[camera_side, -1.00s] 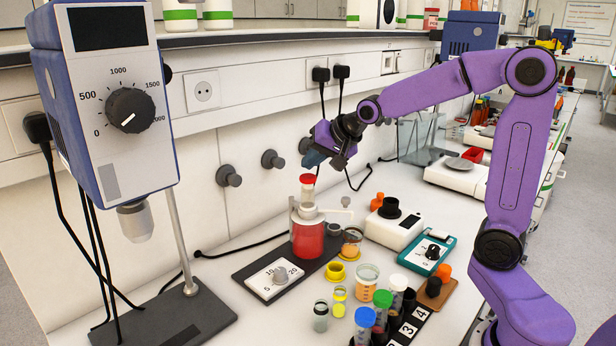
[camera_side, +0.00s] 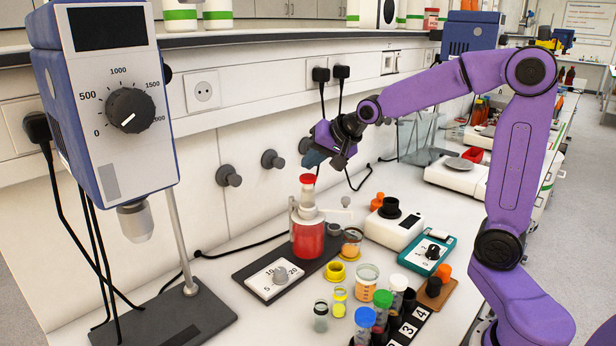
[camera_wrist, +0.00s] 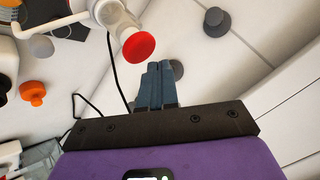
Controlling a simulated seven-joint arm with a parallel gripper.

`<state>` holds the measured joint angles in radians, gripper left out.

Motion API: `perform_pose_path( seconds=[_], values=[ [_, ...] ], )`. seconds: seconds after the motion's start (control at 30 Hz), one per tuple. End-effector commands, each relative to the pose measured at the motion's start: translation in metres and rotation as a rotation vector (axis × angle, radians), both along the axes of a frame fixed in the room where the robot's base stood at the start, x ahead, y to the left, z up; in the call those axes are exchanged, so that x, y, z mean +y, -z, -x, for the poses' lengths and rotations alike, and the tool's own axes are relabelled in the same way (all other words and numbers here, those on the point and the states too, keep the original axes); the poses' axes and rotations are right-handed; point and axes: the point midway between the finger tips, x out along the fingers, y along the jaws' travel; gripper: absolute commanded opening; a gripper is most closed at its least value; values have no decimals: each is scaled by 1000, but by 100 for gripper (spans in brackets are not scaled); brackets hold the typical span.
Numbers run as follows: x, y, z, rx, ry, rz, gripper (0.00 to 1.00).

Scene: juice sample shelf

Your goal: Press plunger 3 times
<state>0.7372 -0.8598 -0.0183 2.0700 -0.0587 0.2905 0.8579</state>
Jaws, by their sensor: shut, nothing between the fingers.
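The plunger (camera_side: 307,180) has a red cap and stands upright on top of the dispenser bottle (camera_side: 308,238), which holds red liquid. In the wrist view the red plunger cap (camera_wrist: 138,47) is just up and left of my fingertips. My gripper (camera_side: 312,161) is shut and empty, with its blue-grey fingers just above the cap in the side view. In the wrist view the two fingers (camera_wrist: 159,66) lie together. A small gap seems to separate them from the cap; exact contact is hard to tell.
The bottle stands on a dark base with a dial (camera_side: 282,274). A glass beaker (camera_side: 351,241) is close beside it. Several vials and a numbered rack (camera_side: 408,327) stand in front. A white device (camera_side: 394,228) is to the right. Wall knobs (camera_side: 229,176) are behind.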

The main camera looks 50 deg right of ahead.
Motion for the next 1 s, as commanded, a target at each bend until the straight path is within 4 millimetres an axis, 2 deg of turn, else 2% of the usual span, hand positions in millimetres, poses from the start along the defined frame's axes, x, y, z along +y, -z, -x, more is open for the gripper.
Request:
perform_pose_path(
  seconds=[1.0],
  values=[
    [0,10,0,0,0,0,0]
  ],
)
